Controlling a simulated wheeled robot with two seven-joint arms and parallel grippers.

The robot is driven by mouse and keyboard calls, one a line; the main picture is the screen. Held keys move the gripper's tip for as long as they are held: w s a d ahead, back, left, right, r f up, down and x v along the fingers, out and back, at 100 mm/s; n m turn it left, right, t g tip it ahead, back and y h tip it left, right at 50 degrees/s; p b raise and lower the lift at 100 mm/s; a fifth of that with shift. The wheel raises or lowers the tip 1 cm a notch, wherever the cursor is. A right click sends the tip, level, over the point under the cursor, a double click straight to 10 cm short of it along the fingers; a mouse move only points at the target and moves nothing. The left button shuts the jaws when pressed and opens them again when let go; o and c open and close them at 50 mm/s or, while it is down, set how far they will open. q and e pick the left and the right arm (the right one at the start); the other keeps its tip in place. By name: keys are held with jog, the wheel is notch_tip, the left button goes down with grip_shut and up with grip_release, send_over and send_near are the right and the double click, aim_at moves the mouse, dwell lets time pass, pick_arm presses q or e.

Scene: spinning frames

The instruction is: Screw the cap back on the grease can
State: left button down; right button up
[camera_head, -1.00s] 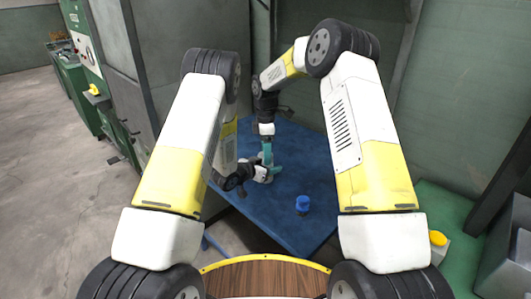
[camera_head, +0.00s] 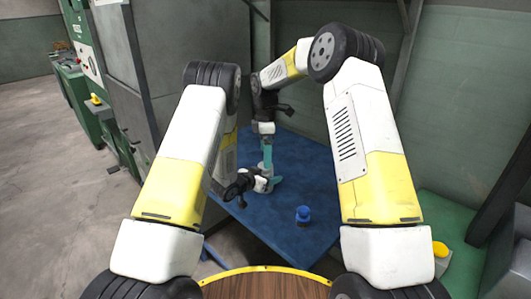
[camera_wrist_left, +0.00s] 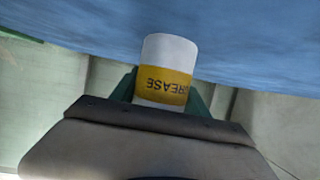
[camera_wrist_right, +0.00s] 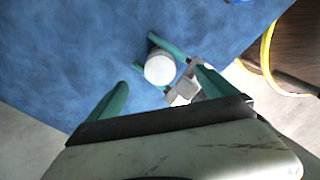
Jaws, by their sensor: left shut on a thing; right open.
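The grease can (camera_wrist_left: 168,72) is white with a yellow label band. It stands upright at the blue table's far part, and my left gripper (camera_head: 271,183) is shut around it. The right wrist view shows its round white top (camera_wrist_right: 160,68) from above; I cannot tell whether a cap sits there. My right gripper (camera_wrist_right: 163,80) is open and empty, pointing down above the can. In the head view its teal fingers (camera_head: 267,153) overlap the can area. A small blue object (camera_head: 303,215), possibly the cap, stands alone on the table nearer to me.
The blue table (camera_head: 310,175) is otherwise clear around the blue object. A grey cabinet (camera_head: 165,60) stands to the left, and a green wall is behind. A box with a yellow button (camera_head: 440,249) is at the right.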

notch_tip(320, 180, up, 12)
dwell(0.5)
pick_arm(q)
jog(key=shift+c, duration=2.3)
grip_release()
jog(key=shift+v, duration=3.85)
